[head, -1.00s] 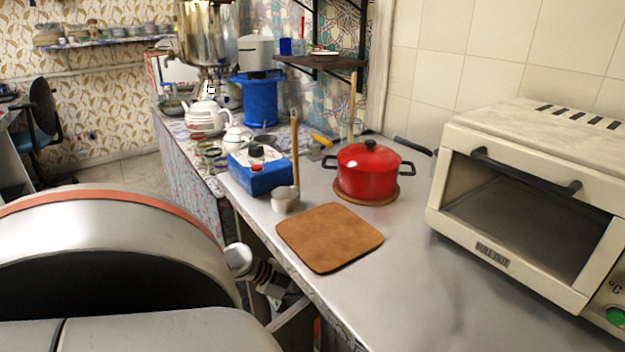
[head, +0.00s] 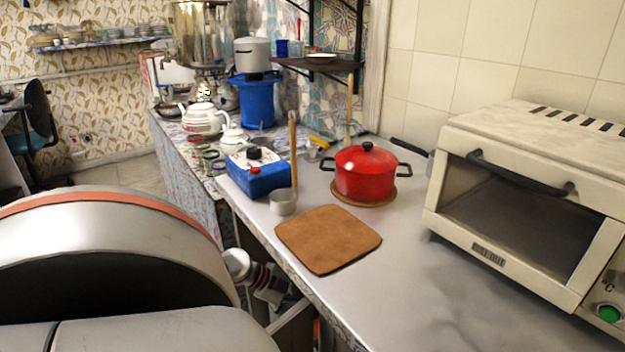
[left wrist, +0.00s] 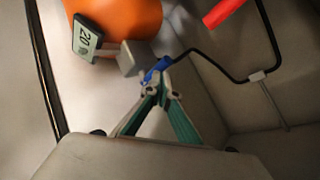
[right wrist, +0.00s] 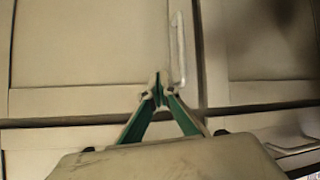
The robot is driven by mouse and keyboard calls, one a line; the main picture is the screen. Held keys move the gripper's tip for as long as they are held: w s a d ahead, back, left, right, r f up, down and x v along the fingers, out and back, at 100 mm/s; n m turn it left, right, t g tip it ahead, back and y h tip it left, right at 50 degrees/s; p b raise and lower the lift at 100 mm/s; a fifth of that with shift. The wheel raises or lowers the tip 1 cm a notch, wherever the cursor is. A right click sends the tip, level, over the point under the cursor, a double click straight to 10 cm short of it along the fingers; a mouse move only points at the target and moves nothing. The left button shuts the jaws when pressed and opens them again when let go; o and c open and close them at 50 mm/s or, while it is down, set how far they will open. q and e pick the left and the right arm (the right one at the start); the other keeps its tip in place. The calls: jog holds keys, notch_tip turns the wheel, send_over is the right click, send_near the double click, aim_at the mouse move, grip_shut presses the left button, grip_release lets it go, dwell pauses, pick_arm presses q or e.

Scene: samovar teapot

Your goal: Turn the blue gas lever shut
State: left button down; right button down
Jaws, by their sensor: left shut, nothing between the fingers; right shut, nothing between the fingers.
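The blue gas lever (left wrist: 157,69) shows in the left wrist view, beside a grey valve fitting (left wrist: 130,58) on an orange gas cylinder (left wrist: 125,22). My left gripper (left wrist: 161,90) is shut and empty, with its fingertips right by the lever. I cannot tell whether they touch it. The lever's near end is partly hidden by the fingertips. My right gripper (right wrist: 158,92) is shut and empty in front of pale cabinet doors (right wrist: 90,50).
A black hose (left wrist: 213,62) runs right from the valve to a clip on the wall. A gauge marked 20 (left wrist: 85,38) sits by the cylinder. A door handle (right wrist: 178,50) stands just beyond my right gripper. The counter (head: 400,260) carries a red pot (head: 365,175) and an oven (head: 530,200).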

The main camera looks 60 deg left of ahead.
pick_arm(q)
jog(key=v, duration=1.2)
jog(key=shift+s+d, duration=0.1)
jog(key=shift+d, duration=0.05)
